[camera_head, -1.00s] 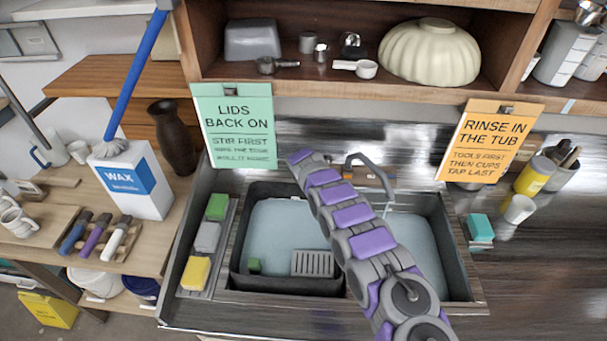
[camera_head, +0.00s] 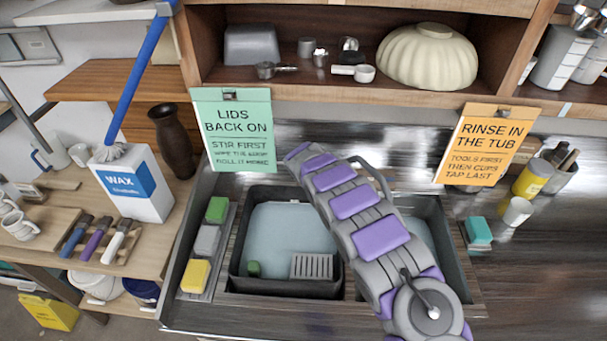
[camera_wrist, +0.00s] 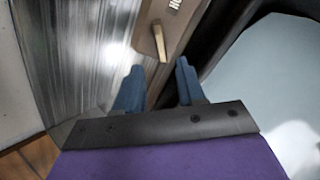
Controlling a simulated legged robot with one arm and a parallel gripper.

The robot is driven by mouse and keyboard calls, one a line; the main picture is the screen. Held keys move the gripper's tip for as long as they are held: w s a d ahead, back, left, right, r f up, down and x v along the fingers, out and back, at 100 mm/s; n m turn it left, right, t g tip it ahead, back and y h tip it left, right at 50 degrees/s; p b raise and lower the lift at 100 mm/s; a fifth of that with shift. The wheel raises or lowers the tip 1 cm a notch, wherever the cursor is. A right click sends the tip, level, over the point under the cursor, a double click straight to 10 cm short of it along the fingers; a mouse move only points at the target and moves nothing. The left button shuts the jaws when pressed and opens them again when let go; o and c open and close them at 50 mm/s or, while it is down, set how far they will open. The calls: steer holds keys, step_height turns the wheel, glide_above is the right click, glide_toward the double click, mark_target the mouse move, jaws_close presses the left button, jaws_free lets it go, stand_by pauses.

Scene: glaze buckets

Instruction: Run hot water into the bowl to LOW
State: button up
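In the wrist view, my gripper (camera_wrist: 158,86) has its two blue fingers apart with nothing between them. A brass-coloured tap lever (camera_wrist: 160,42) on a brown plate (camera_wrist: 175,20) is just beyond the fingertips. I see no contact with it. In the head view, my arm reaches over the sink and hides the gripper's fingers and most of the tap. Part of the grey curved spout (camera_head: 376,172) shows behind the arm. A dark tub (camera_head: 238,265) with a pale blue inside sits in the left of the sink. I cannot tell the water level or which vessel is the bowl.
A cream fluted bowl-like vessel (camera_head: 428,56) lies on the shelf above. A green sign (camera_head: 233,130) and an orange sign (camera_head: 487,143) hang at the shelf's front edge. Sponges (camera_head: 195,276) line the sink's left side. A teal block (camera_head: 479,230) lies to its right.

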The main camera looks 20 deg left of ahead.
steer(key=p+v, duration=0.1)
steer(key=v, duration=0.8)
steer(key=shift+s+r+p, duration=0.15)
steer(key=shift+s+p, duration=0.15)
steer(key=shift+o, duration=0.4)
stand_by(3.2)
